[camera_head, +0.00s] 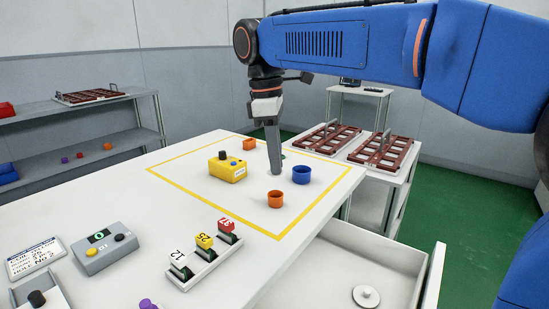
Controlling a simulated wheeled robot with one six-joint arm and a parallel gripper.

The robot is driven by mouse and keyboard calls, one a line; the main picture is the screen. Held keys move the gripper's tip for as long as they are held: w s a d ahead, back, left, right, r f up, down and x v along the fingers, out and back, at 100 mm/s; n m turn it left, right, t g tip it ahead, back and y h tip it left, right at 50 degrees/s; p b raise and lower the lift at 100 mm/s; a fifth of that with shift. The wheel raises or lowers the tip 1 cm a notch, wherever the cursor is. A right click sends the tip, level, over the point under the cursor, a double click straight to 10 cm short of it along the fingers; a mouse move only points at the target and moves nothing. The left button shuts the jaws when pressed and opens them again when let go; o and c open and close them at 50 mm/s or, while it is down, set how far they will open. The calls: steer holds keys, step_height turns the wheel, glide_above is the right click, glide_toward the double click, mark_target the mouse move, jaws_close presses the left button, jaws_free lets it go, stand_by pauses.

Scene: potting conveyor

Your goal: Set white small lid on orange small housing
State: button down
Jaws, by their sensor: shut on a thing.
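My gripper (275,170) points straight down over the yellow-outlined area, with its fingers together. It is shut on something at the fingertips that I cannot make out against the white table. One orange housing (275,199) stands upright and open at the top, in front of my gripper and apart from it. Another orange piece (249,144) sits behind and left of the gripper. A white lid with a knob (366,296) lies in the open drawer at lower right; I cannot tell its size class.
A blue housing (301,175) stands just right of my gripper, a yellow button box (227,167) to its left. A rack of numbered blocks (206,267) and a grey button box (104,251) are nearer. Brown trays (383,152) lie on the table behind. The drawer (335,262) juts out.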

steer(key=shift+f, duration=2.4)
steer(key=shift+f, duration=0.45)
steer(key=c, duration=1.7)
jaws_free()
steer(key=shift+c, duration=0.2)
steer(key=shift+r, duration=0.15)
step_height(320, 180, up, 17)
steer(key=a, duration=0.2)
steer(key=shift+w, duration=0.2)
